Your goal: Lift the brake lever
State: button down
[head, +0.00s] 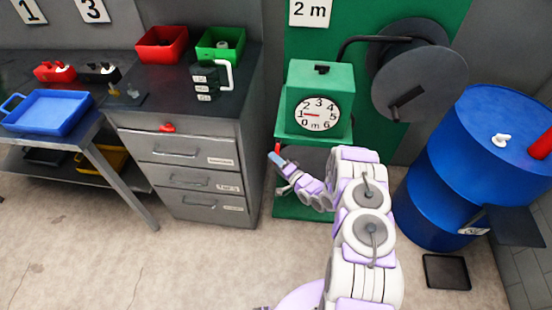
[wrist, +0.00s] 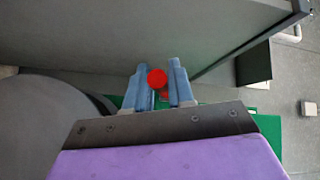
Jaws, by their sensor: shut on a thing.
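The brake lever shows as a red round knob (wrist: 156,78) between my fingers in the wrist view; the rest of it is mostly hidden. In the head view a small red tip (head: 277,147) shows at my gripper, just left of the green stand. My gripper (head: 276,158) has blue fingers and is shut on the knob; it also shows in the wrist view (wrist: 160,84). The green machine (head: 310,78) above it has a round white dial (head: 317,114) marked 0 to 6 m, its needle pointing left near 1.
A big grey disc (head: 424,83) and a blue barrel (head: 485,150) are on the right. A black tray (head: 446,272) lies on the floor. The floor at front left is clear.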

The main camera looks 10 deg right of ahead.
aim_at(277, 150)
notch_tip(277, 150, up, 4)
jog(key=m+g+h+p, duration=0.1)
jog(key=m+g+p, duration=0.2)
jog(key=p, duration=0.1)
jog(key=shift+p, duration=0.35)
jog(key=shift+r+m+g+p, duration=0.4)
jog(key=shift+m+p, duration=0.1)
jog(key=shift+p, duration=0.4)
jog(key=shift+w+d+r+m+g+p, duration=0.15)
jog(key=shift+r+m+g+p, duration=0.35)
jog(key=shift+p, duration=0.65)
jog(key=shift+f+g, duration=0.15)
jog(key=shift+g, duration=0.15)
jog(key=c, duration=1.1)
grip_release()
jog(key=shift+w+f, duration=0.1)
jog(key=shift+w, duration=0.05)
jog(key=p+v, duration=0.1)
jog(key=v, duration=1.6)
jog(key=shift+s+p, duration=0.2)
jog(key=shift+p, duration=0.2)
